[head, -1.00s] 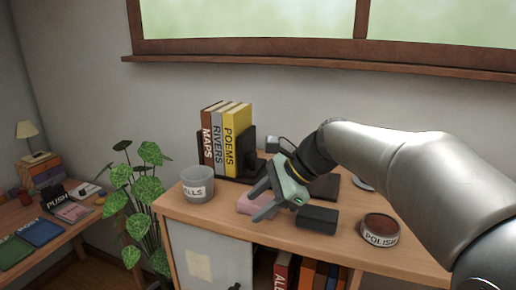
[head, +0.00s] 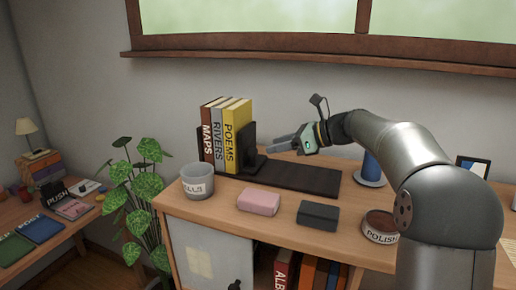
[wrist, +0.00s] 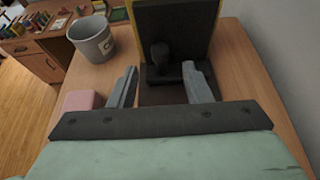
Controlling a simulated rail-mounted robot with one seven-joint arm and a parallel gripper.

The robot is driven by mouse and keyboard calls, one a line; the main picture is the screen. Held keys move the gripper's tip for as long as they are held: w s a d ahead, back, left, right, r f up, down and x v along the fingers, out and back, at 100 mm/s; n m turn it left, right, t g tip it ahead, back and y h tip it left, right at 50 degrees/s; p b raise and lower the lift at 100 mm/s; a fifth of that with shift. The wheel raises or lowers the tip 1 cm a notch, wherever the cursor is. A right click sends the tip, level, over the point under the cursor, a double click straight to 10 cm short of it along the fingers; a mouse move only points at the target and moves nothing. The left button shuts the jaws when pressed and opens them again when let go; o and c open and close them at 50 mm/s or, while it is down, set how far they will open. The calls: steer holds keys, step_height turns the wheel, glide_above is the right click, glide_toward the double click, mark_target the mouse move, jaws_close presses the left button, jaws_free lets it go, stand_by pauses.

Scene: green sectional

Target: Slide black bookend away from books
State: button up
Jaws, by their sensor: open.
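The black bookend (head: 249,139) stands upright at the right end of the row of books, against the yellow POEMS book (head: 236,126). In the wrist view its dark plate (wrist: 175,28) rises straight ahead, with a rounded knob (wrist: 160,54) low on its near side. My gripper (head: 272,146) is open and empty to the right of the bookend, above a long dark base (head: 305,178). In the wrist view its fingers (wrist: 160,69) point at the bookend, one on either side of the knob. They look apart from the knob; the exact gap is unclear.
The MAPS (head: 207,138) and RIVERS (head: 218,135) books stand left of POEMS. A grey cup (head: 197,186), pink block (head: 259,201), dark block (head: 318,215) and POLISH tin (head: 380,226) line the front. A blue object (head: 371,168) stands behind my arm.

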glide_above(258, 167)
step_height(258, 167, down, 3)
steer(key=shift+r+p, duration=0.15)
steer(key=shift+p, duration=0.25)
